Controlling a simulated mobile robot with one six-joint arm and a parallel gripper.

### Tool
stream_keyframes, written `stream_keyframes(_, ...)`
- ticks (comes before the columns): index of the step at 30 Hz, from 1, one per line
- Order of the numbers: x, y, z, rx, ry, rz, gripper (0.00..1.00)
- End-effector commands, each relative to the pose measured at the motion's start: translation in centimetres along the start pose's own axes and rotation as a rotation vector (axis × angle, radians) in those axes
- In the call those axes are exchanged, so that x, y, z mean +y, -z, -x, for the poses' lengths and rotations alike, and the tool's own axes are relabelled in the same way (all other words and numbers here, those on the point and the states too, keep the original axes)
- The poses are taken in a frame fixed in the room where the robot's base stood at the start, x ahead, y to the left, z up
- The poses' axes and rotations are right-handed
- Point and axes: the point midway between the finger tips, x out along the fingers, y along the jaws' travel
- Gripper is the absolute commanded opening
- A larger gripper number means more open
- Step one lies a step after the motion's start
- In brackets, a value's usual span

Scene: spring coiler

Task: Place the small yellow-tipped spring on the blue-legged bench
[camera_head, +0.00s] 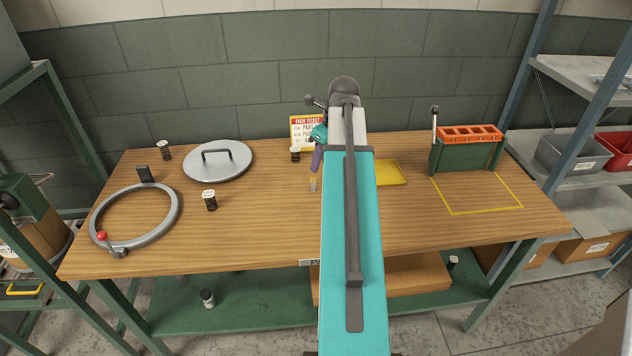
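A small pale piece with a yellowish part (313,183), possibly the yellow-tipped spring, shows just left of my arm, over the wooden bench top. It is too small to make out coils. My gripper (316,165) is around a purple and teal end just above this piece. My teal arm hides much of it, so I cannot tell whether its fingers are open or shut, or whether they touch the piece. The wooden-topped bench (262,225) has green legs and a green lower shelf. No blue-legged bench is clear in view.
On the bench are a grey ring (170,222), a round lid (218,170), small dark-and-white spools (210,200), a yellow tray (390,173), and a green box with an orange top (467,150) behind a yellow-outlined area. Blue-posted shelving (527,60) stands at right.

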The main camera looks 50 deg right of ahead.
Motion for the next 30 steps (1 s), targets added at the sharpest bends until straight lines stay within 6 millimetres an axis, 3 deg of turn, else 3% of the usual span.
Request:
stream_keyframes(15, 0.1, -0.1, -4.9, 0.001, -0.001, 0.002, 0.37)
stream_keyframes(30, 0.1, -0.2, -5.5, 0.0, 0.0, 0.003, 0.37)
